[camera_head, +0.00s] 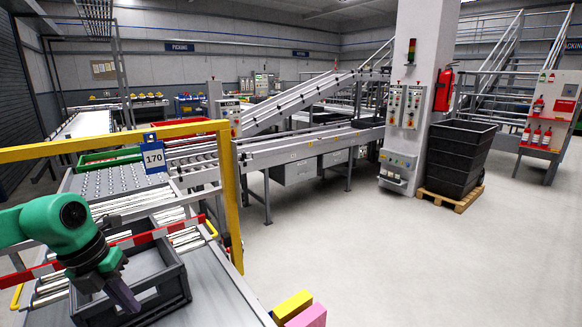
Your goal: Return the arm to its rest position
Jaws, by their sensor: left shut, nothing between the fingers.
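My left arm comes in from the left edge with a green link and a dark wrist. My left gripper (124,295) points down and to the right over a dark grey open crate (172,277). Its fingers look shut, with nothing visible between them. The fingertips overlap the inside of the crate in the picture. I cannot tell how high they are above its floor. My right gripper is not in view.
A yellow block (292,304) and pink block (309,317) show at the bottom.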

